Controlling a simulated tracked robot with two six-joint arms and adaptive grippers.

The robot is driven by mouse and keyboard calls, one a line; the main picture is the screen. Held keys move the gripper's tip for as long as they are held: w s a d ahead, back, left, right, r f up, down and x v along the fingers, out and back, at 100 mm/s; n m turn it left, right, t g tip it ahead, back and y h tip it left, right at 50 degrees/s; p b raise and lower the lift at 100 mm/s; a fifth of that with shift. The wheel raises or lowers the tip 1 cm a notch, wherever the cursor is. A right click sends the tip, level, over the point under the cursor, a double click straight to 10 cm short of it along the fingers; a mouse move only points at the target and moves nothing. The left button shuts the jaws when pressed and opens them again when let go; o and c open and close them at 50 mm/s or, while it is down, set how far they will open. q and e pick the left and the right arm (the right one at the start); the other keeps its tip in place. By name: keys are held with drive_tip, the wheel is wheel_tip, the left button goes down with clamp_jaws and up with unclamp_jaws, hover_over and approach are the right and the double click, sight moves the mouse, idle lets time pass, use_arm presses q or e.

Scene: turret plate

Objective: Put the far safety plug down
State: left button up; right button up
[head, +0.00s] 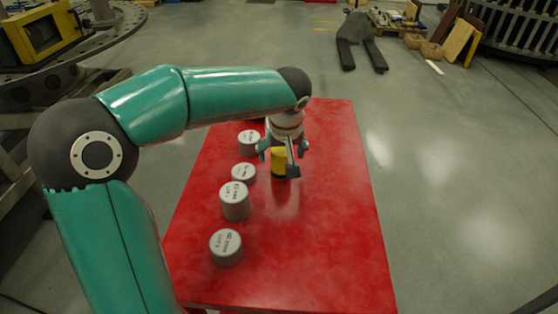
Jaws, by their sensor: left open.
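The safety plug (279,157) is a small yellow cylinder with a dark lower part. It stands upright on the red table (320,245), towards its far half. My left gripper (283,160) comes down over it from above. Its fingers are open and spread around the plug, with one finger partly in front of its right side. The plug's top is hidden under the gripper, and I cannot tell whether a finger touches it. My right gripper is not in view.
Several grey labelled cylinders stand in a row left of the plug: a far one (249,139), a low one (243,172), a taller one (234,203) and a near one (226,246). The table's right side and near right part are clear.

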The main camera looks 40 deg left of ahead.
use_arm(q)
drive_tip(key=shift+w+a+f, duration=0.1)
drive_tip(key=shift+a+f, duration=0.05)
drive_tip(key=shift+f, duration=0.4)
drive_tip(key=c, duration=1.3)
drive_tip(key=shift+c, duration=0.2)
drive_tip(key=shift+r, duration=0.15)
